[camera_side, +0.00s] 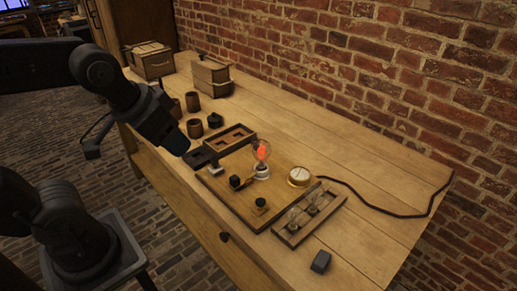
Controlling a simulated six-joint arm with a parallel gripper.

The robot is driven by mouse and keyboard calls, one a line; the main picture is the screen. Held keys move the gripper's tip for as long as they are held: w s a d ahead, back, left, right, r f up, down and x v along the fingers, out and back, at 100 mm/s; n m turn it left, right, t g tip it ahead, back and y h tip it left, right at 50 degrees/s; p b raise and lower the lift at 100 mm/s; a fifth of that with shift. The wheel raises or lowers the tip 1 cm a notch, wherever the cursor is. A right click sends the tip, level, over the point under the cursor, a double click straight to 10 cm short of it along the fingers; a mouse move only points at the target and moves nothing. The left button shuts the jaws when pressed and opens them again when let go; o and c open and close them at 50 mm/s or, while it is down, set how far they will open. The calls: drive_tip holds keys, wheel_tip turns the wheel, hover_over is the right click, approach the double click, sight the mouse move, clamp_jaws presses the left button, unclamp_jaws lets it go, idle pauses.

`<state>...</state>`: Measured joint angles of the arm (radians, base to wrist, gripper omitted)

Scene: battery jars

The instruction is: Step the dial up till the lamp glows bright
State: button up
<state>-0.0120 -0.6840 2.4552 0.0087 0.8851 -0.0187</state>
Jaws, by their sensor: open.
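The lamp (262,154) is a clear bulb on a white base, standing on a wooden board (216,192); it glows orange-red inside. A round brass-rimmed piece with a pale face (299,176) sits at the board's right edge. Two small dark knobs stand on the board, one left of the lamp (235,181) and one in front of it (260,203). I cannot tell for sure which of these is the dial. My gripper (201,158) is open, left of the lamp near the board's back-left corner, apart from the knobs. Its fingers are dark and hard to make out.
A wooden rack with glass jars (305,213) stands right of the board, with a dark block (320,261) in front. A wooden tray (231,138), brown cups (194,128) and boxes (210,76) stand behind. A black cable (390,212) crosses the otherwise clear right side.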

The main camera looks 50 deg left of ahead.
drive_tip(key=w+a+n+y, duration=0.1)
drive_tip(key=w+a+n, duration=0.15)
drive_tip(key=w, duration=0.75)
drive_tip(key=n+g+y, duration=0.1)
drive_tip(key=n, duration=0.1)
hover_over(255, 140)
drive_tip(key=s+d, duration=0.3)
drive_tip(key=s, duration=0.2)
wheel_tip(255, 140, down, 13)
drive_tip(key=x, duration=1.3)
drive_tip(key=shift+s+a+f, duration=0.2)
drive_tip(key=shift+f, duration=0.25)
drive_tip(key=shift+c, duration=0.2)
drive_tip(key=shift+g, duration=0.3)
drive_tip(key=c, duration=0.9)
